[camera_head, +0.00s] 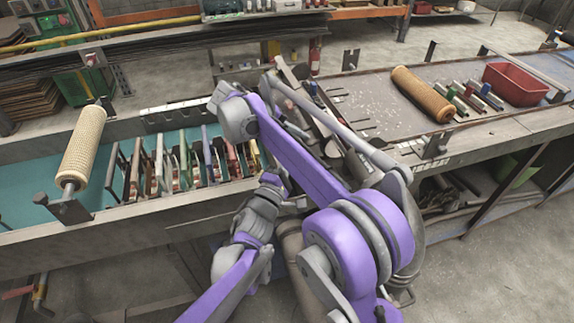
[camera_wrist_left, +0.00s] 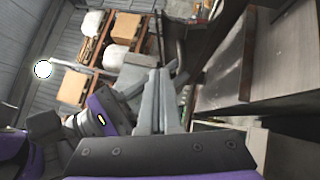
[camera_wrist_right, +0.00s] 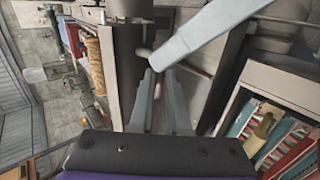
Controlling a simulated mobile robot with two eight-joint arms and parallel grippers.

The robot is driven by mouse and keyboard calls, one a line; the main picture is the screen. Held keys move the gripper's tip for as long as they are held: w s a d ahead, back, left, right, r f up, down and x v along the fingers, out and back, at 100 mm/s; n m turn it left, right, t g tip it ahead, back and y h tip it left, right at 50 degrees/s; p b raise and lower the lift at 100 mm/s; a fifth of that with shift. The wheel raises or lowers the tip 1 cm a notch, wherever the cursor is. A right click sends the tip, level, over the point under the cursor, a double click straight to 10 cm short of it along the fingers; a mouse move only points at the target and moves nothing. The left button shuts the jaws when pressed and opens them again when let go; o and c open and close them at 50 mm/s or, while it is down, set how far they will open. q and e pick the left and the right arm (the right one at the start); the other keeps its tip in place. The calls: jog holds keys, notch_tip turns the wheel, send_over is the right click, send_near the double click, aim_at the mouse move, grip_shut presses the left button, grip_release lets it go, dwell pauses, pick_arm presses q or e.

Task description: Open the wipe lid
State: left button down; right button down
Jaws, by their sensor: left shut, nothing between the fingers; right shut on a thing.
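I cannot tell the wipe lid for certain in any view. Dark, slab-like parts (camera_head: 316,112) lie at the middle of the bench in the head view, partly covered by my arms. My right gripper's two grey fingers (camera_wrist_right: 154,75) are nearly together in the right wrist view. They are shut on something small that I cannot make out. A small pale knob-like end (camera_wrist_right: 142,53) shows just beyond their tips. My left gripper's fingers (camera_wrist_left: 158,74) are shut together and empty, with a purple arm part beside them in the left wrist view.
Another mesh roll (camera_head: 422,94), small coloured blocks (camera_head: 472,97) and a red bin (camera_head: 515,84) lie at the right. Shelving stands behind.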

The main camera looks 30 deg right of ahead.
aim_at(318, 128)
pick_arm(q)
jog(key=d, duration=0.1)
jog(key=d+r, duration=0.1)
jog(key=d, duration=0.2)
jog(key=shift+s+d+r, duration=0.15)
jog(key=shift+d+r, duration=0.1)
jog(key=shift+d, duration=0.1)
jog(key=shift+s+d+r+m, duration=0.15)
jog(key=shift+d+r+m, duration=0.2)
jog(key=shift+d, duration=0.3)
pick_arm(e)
jog(key=shift+a, duration=0.1)
jog(key=c, duration=0.9)
grip_release()
pick_arm(q)
jog(key=shift+g, duration=0.3)
